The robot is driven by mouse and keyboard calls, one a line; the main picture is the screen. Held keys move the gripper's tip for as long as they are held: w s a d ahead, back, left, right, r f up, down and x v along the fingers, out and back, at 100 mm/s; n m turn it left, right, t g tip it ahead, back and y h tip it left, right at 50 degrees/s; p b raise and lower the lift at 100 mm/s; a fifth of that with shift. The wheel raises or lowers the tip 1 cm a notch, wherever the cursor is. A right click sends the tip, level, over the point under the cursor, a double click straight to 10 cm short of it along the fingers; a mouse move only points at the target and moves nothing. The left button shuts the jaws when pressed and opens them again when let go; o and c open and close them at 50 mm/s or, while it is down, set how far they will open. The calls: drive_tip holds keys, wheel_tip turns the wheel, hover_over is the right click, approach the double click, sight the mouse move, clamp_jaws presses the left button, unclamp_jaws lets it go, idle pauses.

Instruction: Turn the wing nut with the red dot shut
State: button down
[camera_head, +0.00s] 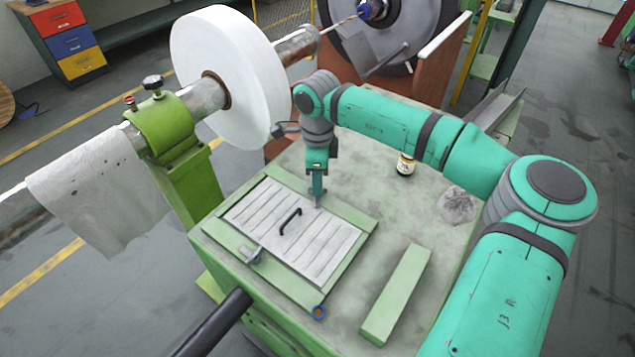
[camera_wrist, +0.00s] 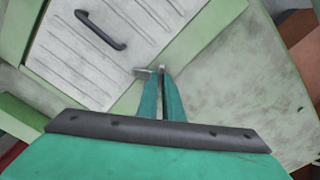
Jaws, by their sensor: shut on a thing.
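My gripper (camera_head: 317,203) points down at the far right corner of a grey slatted cover (camera_head: 270,235) in a green frame on the bench. In the wrist view my gripper (camera_wrist: 161,78) has its fingers close together on a small grey metal wing nut (camera_wrist: 143,73), with one wing sticking out to the left over the cover's edge. The fingers hide the rest of it, and I cannot make out a red dot. A second wing nut (camera_head: 252,254), grey with some blue, sits at the near left edge of the cover.
The cover has a black handle (camera_head: 290,221). A blue ring with an orange middle (camera_head: 319,312) lies at the near frame corner. A green bar (camera_head: 396,294), a brown bottle (camera_head: 406,164) and a crumpled clear bag (camera_head: 458,206) are to the right. A white reel (camera_head: 228,75) stands behind left.

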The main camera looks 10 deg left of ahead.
drive_tip(key=m, duration=0.6)
drive_tip(key=shift+r+m, duration=0.1)
drive_tip(key=shift+m, duration=0.2)
idle(0.5)
drive_tip(key=c, duration=1.9)
unclamp_jaws()
wheel_tip(320, 180, up, 11)
drive_tip(key=shift+d+f, duration=0.1)
drive_tip(key=shift+f, duration=0.1)
